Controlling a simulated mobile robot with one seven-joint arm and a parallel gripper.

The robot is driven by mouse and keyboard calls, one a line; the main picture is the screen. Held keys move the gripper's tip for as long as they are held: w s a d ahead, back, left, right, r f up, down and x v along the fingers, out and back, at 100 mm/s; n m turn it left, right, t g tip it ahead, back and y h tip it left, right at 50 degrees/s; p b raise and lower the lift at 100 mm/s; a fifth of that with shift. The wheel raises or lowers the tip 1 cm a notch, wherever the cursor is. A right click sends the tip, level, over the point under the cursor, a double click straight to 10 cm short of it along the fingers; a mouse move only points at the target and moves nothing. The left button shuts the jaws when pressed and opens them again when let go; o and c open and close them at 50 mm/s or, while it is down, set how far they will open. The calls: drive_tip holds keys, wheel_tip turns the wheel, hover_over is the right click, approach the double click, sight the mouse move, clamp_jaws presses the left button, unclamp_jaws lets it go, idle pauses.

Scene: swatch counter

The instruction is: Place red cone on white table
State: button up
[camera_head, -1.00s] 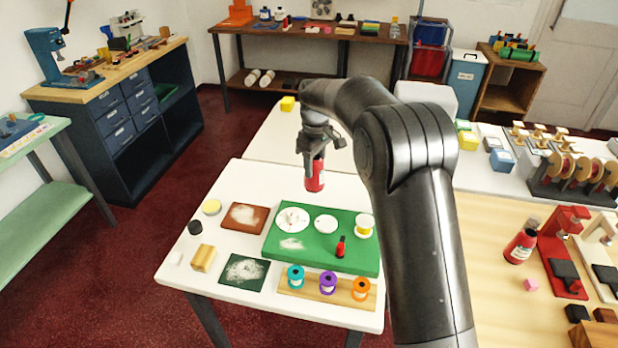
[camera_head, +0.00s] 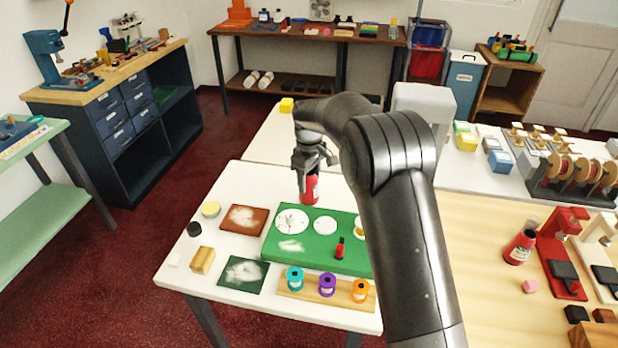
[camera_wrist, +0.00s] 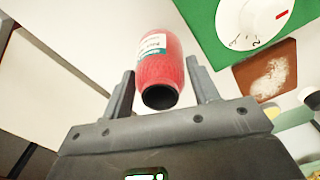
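The red cone (camera_head: 309,188) has a white label and a dark end. It is between the fingers of my gripper (camera_head: 311,171), over the white table (camera_head: 345,187) just behind the green mat. In the wrist view the cone (camera_wrist: 160,70) is close between both fingers of my gripper (camera_wrist: 160,66), dark end toward the camera. The gripper looks shut on it, though the contact is not clear. The cone's lower end is at or very near the tabletop; I cannot tell if it touches.
The green mat (camera_head: 320,259) holds white discs and a small red bottle. Spools (camera_head: 327,285) stand at the front edge, swatches (camera_head: 245,218) at the left. Another red container (camera_head: 520,246) is on the wooden table at right. Bare white surface surrounds the cone.

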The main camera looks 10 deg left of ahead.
drive_tip(key=shift+o, duration=1.2)
drive_tip(key=shift+r, duration=0.15)
wheel_tip(320, 180, up, 12)
drive_tip(key=s+d+r+m+t, duration=0.1)
drive_tip(key=s+d+r+m, duration=0.2)
drive_tip(key=s+d+r, duration=0.55)
drive_tip(key=s+d+r+m+t, duration=0.2)
drive_tip(key=s+d+r+m, duration=0.3)
drive_tip(key=d, duration=0.6)
drive_tip(key=s+d+f+m+t, duration=0.1)
drive_tip(key=s+d+f+m, duration=0.1)
drive_tip(key=s, duration=0.5)
drive_tip(key=s+d+f+m, duration=0.1)
drive_tip(key=s+d+f, duration=0.2)
drive_tip(key=s+d, duration=0.2)
drive_tip(key=s+d+f+m+t, duration=0.1)
drive_tip(key=s+d, duration=0.3)
drive_tip(key=s, duration=0.7)
drive_tip(key=shift+s+d+f+m+t, duration=0.25)
drive_tip(key=shift+f+m+t, duration=0.05)
drive_tip(key=shift+f+m, duration=0.55)
